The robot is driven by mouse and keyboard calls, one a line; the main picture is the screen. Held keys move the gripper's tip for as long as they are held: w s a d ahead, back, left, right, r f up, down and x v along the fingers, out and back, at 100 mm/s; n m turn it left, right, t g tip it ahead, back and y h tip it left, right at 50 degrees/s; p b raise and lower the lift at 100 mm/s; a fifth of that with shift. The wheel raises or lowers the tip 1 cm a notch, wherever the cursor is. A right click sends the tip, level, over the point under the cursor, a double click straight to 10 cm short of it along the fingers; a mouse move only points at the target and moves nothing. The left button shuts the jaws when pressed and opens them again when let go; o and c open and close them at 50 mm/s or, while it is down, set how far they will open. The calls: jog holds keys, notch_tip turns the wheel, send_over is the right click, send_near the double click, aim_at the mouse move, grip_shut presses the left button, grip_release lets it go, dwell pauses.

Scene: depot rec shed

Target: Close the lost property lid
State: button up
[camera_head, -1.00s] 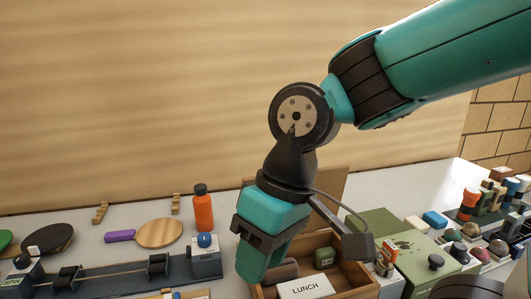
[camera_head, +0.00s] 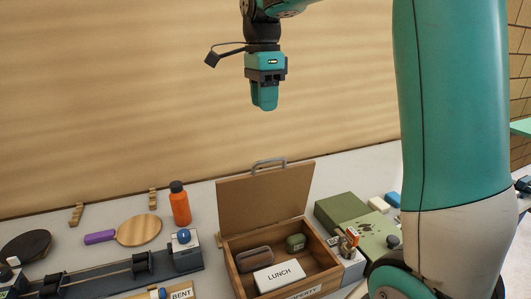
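The wooden lost property box (camera_head: 236,272) stands on the table with its front label partly readable as "PROPERTY". Its lid (camera_head: 262,201) is open, standing up at the back edge, with a grey handle (camera_head: 269,163) at the top. Inside the box lie a white "LUNCH" box (camera_head: 279,277), a brown case (camera_head: 254,259) and a small green item (camera_head: 296,242). My gripper (camera_head: 264,107) hangs high above the lid, fingers pointing down, apart from it. Its fingers overlap in this view, so their opening cannot be told. I see nothing held below them.
An orange bottle (camera_head: 180,207) and a wooden paddle (camera_head: 139,230) stand and lie left of the box. A blue-knobbed device (camera_head: 184,250) is close on its left. A green case (camera_head: 362,227) is close on its right. The space above the box is free.

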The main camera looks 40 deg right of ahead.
jog(key=f, duration=0.4)
jog(key=f+p, duration=0.1)
jog(key=f, duration=0.7)
jog(key=shift+s+a+f+p, duration=0.1)
jog(key=shift+s+f+p, duration=0.3)
grip_shut()
